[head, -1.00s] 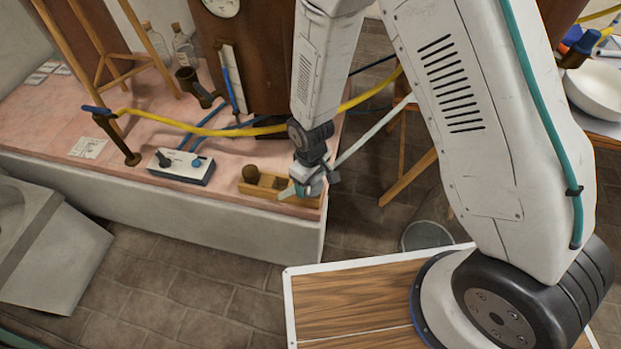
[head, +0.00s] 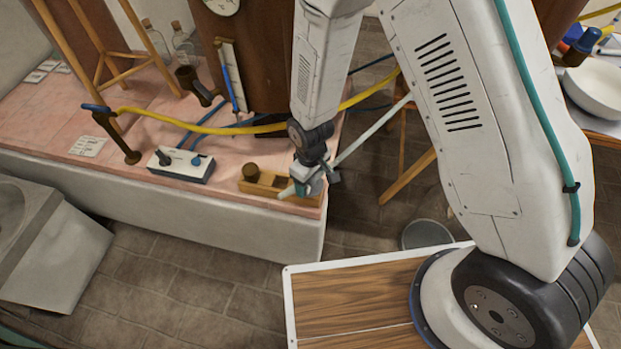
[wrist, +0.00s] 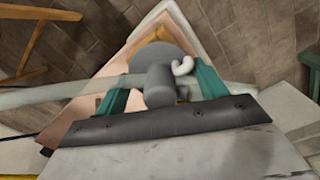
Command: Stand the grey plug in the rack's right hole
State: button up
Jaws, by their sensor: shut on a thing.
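My gripper (wrist: 160,90) is shut on the grey plug (wrist: 160,75), whose round stem and wider disc show between the teal fingers in the wrist view. The wooden rack (head: 268,189) lies at the pink bench's near right corner in the head view. A dark brown plug (head: 250,173) stands at its left end. My gripper (head: 310,186) is over the rack's right end and hides the right hole. A strip of the rack's orange wood (wrist: 150,37) shows behind the grey disc. I cannot tell whether the plug's lower end is in the hole.
A pale tube (head: 372,131) crosses right behind my gripper. A yellow hose (head: 215,130) runs over the bench. A switch box (head: 181,165) stands left of the rack. The bench (head: 225,192) ends just right of the rack, above the brick floor.

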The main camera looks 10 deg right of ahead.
jog(key=shift+f, duration=0.7)
dwell(1.6)
jog(key=o, duration=1.1)
jog(key=shift+c, duration=0.2)
jog(key=shift+r, duration=3.5)
